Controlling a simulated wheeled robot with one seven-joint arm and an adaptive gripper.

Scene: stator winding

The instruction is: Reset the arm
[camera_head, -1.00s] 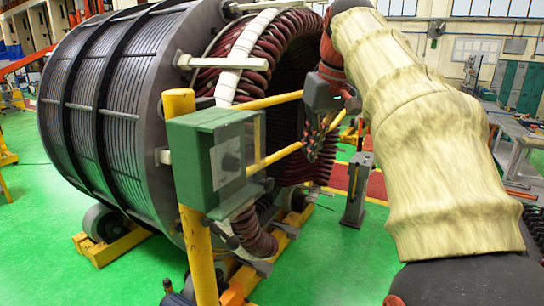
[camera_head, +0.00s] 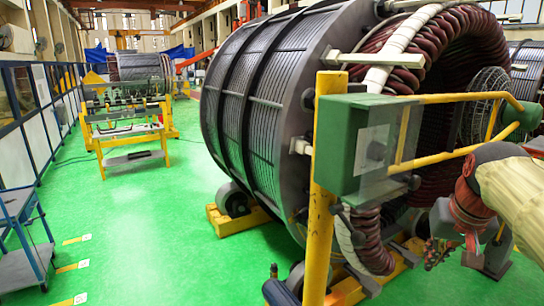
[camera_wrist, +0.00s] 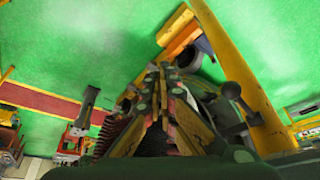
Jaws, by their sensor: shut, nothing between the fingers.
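My gripper (camera_head: 438,252) is at the lower right of the head view, below the yellow bars and apart from them, beside the front lower edge of the big stator (camera_head: 262,90). It is small and partly dark there. In the wrist view its fingers (camera_wrist: 163,72) come together, shut and empty, above the green floor. My arm in its cream cover (camera_head: 515,190) enters from the right edge. The stator has a grey ribbed body and dark red winding coils (camera_head: 455,40) at its open end.
A yellow post (camera_head: 322,190) with a green box (camera_head: 358,145) and yellow bars (camera_head: 465,98) stands close to my gripper. A blue cart (camera_head: 25,240) is at left, and a yellow workstand (camera_head: 130,135) is further back. The green floor (camera_head: 130,220) between them is clear.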

